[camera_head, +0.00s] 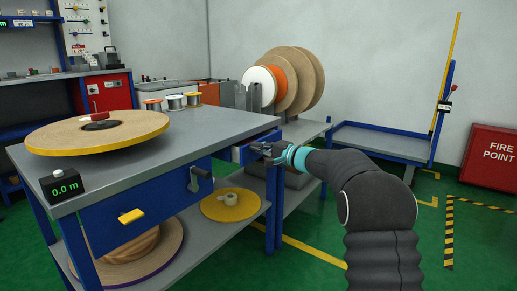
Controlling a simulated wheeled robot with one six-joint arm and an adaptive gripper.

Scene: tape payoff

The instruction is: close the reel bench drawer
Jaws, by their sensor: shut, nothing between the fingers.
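The reel bench (200,143) has a grey top, blue legs and a blue front panel. A small drawer (241,154) with blue edges shows under the right end of its top and appears to stand out a little. My gripper (261,149) is shut and empty at the drawer's right part and hides some of it. I cannot tell whether the gripper touches the drawer. How far the drawer is open is hard to see from here.
A crank (200,175) and yellow handle (131,215) stick out in front. Large discs (305,80) stand behind.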

